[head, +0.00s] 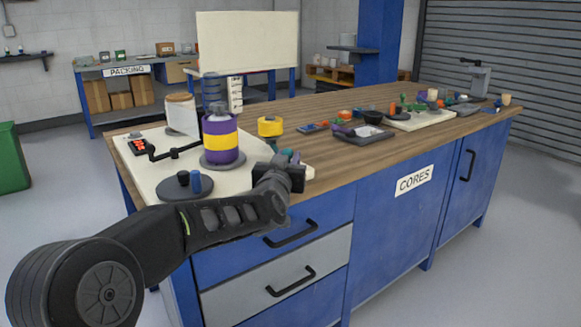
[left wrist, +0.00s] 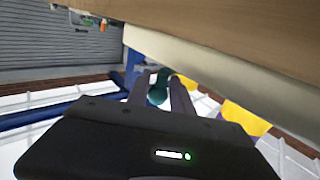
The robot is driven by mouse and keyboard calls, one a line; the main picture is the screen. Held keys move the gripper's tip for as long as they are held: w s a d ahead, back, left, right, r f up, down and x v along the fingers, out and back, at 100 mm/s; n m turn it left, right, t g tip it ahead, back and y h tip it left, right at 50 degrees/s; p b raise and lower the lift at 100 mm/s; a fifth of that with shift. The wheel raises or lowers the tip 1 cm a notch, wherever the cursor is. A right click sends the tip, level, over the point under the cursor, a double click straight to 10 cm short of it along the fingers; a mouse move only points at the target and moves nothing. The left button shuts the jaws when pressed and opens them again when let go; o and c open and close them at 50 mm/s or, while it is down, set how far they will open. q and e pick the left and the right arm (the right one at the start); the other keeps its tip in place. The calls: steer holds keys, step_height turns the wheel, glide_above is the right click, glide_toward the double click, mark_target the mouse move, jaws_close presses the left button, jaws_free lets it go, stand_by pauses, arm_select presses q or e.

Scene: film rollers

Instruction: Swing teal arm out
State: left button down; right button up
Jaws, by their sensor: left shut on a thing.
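The teal arm (left wrist: 157,90) shows in the left wrist view as a rounded teal end between the two fingers of my left gripper (left wrist: 160,98). In the head view a little teal (head: 290,153) shows just past my left gripper (head: 283,165), at the front edge of the cream board (head: 140,178). My left gripper is shut on the teal arm. The gripper hides most of the arm and its pivot in the head view. My right gripper is in neither view.
A purple and yellow roll (head: 220,140) stands on a grey disc left of my gripper. A dark disc with a blue peg (head: 195,181) is nearer. A yellow spool (head: 270,127) stands behind. A black tray (head: 362,134) and several small parts lie to the right.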

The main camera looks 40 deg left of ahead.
arm_select(q)
steer(key=shift+d+f, duration=0.1)
steer(key=shift+f, duration=0.25)
steer(key=c, duration=1.2)
jaws_free()
steer(key=shift+o, duration=0.2)
steer(key=shift+a, duration=0.2)
steer(key=shift+s+r, duration=0.1)
steer(key=shift+r, duration=0.1)
steer(key=shift+s+d, duration=0.15)
steer(key=shift+s, duration=0.15)
steer(key=p+v, duration=0.2)
steer(key=v, duration=0.5)
steer(key=shift+f+p, duration=0.15)
steer(key=shift+p, duration=0.2)
